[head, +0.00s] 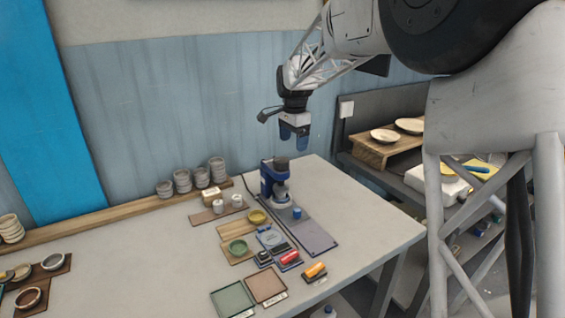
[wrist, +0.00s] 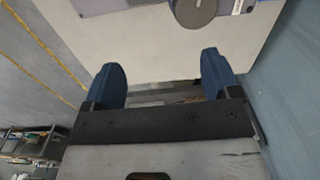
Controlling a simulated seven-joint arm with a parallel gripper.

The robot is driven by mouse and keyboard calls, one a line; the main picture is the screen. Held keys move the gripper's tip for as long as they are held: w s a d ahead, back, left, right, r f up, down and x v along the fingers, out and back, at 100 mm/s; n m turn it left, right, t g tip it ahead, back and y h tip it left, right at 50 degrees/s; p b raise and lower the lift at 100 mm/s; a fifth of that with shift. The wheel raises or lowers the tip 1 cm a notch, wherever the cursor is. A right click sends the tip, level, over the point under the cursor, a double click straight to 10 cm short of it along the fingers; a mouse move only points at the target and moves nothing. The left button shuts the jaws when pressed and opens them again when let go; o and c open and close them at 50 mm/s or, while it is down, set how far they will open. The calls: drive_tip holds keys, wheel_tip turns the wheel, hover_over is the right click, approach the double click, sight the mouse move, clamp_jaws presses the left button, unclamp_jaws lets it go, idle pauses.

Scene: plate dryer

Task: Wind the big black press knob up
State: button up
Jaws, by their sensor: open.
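The blue press (head: 267,184) stands on the table near its back edge, on a grey base plate. Its big black knob (head: 281,163) sits on top. The knob (wrist: 195,12) also shows in the wrist view as a dark round disc at the top edge, partly cut off by the frame. My gripper (head: 293,142) hangs above the press, apart from the knob, with its blue fingers pointing down. In the wrist view my gripper (wrist: 161,62) has its two blue fingers wide apart with nothing between them. The knob lies beyond the right fingertip.
Grey cups (head: 182,181) stand on a wooden strip along the wall. Green and yellow dishes (head: 238,247) lie left of the press. Red and orange rollers (head: 289,258) lie in front. A shelf with plates on a wooden stand (head: 384,151) is at the right. The table's right front is clear.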

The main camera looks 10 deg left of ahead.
hover_over(281, 160)
drive_tip(key=shift+w+a+f+m, duration=0.1)
drive_tip(key=shift+f+m, duration=0.05)
drive_tip(key=shift+f, duration=0.4)
drive_tip(key=shift+w+f+m, duration=0.1)
drive_tip(key=shift+f+m, duration=0.05)
drive_tip(key=shift+f, duration=0.35)
drive_tip(key=shift+f, duration=0.1)
drive_tip(key=shift+f, duration=3.8)
drive_tip(key=c, duration=0.9)
